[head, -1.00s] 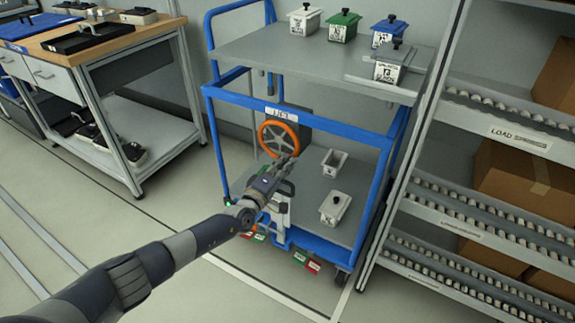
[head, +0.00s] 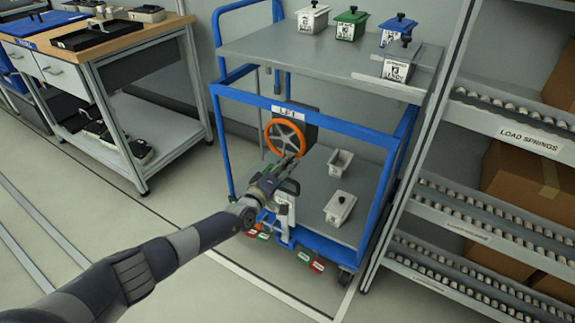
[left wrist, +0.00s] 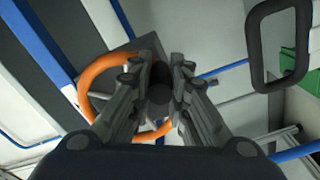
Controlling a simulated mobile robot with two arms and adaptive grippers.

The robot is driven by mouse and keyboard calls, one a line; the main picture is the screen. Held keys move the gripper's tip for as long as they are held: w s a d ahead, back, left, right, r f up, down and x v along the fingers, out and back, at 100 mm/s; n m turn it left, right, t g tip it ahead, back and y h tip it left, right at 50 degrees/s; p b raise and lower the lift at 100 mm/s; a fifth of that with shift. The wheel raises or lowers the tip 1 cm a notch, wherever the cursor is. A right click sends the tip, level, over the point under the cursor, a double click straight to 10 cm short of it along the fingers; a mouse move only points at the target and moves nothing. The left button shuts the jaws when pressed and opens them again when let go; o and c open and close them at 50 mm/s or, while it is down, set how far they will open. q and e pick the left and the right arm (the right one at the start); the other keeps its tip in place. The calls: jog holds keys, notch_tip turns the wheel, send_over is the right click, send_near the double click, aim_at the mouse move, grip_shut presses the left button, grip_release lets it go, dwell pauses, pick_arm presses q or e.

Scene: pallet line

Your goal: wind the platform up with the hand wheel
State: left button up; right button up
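The hand wheel (head: 272,148) has an orange rim and grey spokes. It is mounted on a dark box under the front rail of the blue lift cart, and also shows in the left wrist view (left wrist: 91,76). My left gripper (head: 294,161) reaches its lower right side. In the left wrist view, my left gripper's fingers (left wrist: 160,78) lie on both sides of a dark round handle (left wrist: 160,74) and appear closed on it. The handle's far end is hidden. The grey platform (head: 265,52) is the cart's top deck. My right gripper is out of view.
White, green and blue lidded bins (head: 350,24) and a grey bin (head: 398,68) stand on the platform. Two pale bins (head: 340,207) sit on the lower deck. A roller rack (head: 470,118) stands close on the right, a workbench (head: 130,48) on the left.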

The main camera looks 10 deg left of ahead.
pick_arm(q)
jog(key=shift+o, duration=1)
jog(key=shift+w+a+f, duration=0.15)
jog(key=shift+a, duration=0.2)
jog(key=shift+r, duration=0.2)
jog(key=shift+d, duration=0.1)
jog(key=shift+s+f, duration=0.1)
jog(key=shift+s, duration=0.1)
jog(key=shift+s, duration=0.25)
jog(key=v, duration=1.1)
jog(key=shift+s, duration=0.15)
